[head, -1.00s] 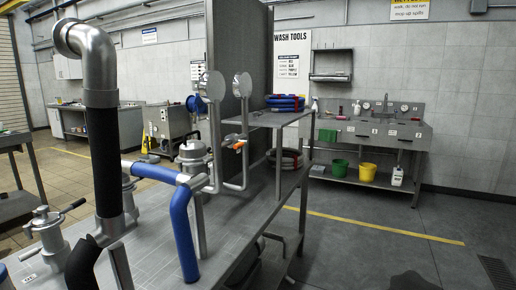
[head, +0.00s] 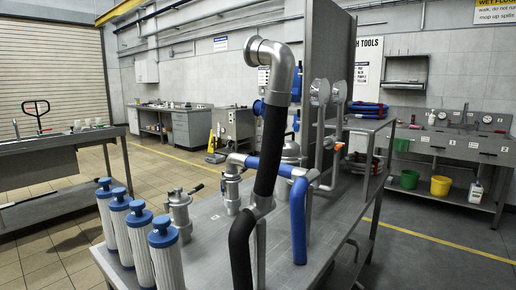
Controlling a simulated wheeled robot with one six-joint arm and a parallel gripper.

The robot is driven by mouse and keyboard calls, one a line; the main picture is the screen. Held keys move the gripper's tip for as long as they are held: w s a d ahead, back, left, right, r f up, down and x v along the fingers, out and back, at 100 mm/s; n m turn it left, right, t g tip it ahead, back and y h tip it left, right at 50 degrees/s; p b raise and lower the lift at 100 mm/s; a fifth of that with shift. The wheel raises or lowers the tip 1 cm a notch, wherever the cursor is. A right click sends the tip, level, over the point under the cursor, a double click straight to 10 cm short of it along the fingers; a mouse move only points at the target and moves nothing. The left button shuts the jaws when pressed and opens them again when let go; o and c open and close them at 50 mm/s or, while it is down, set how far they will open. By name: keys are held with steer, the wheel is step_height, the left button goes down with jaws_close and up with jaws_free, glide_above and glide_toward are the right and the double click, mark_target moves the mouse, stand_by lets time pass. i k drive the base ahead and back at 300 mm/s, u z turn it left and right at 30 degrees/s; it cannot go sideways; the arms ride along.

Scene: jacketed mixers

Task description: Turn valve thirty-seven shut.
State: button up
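No number thirty-seven can be read, so I cannot tell which fitting is valve thirty-seven. On the grey metal bench (head: 215,262) stands a steel valve body (head: 180,212) with a short dark lever pointing right. A second steel fitting (head: 232,188) stands behind it, joined to a blue-sleeved pipe. A small orange handle (head: 339,147) shows on the thin pipework below two round gauges (head: 319,92). Its position cannot be made out. A domed steel vessel (head: 290,151) is partly hidden by the pipes. My gripper is not in view.
A tall black-sleeved pipe (head: 271,150) and a blue-sleeved pipe (head: 298,220) rise from the bench. Several blue-capped white filters (head: 165,258) stand at its left end. A sink table (head: 60,150) is at left. A wash station (head: 460,145) is at right. Floor between is open.

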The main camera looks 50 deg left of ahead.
mark_target(340, 145)
steer(key=u, duration=1.5)
steer(key=i, duration=1)
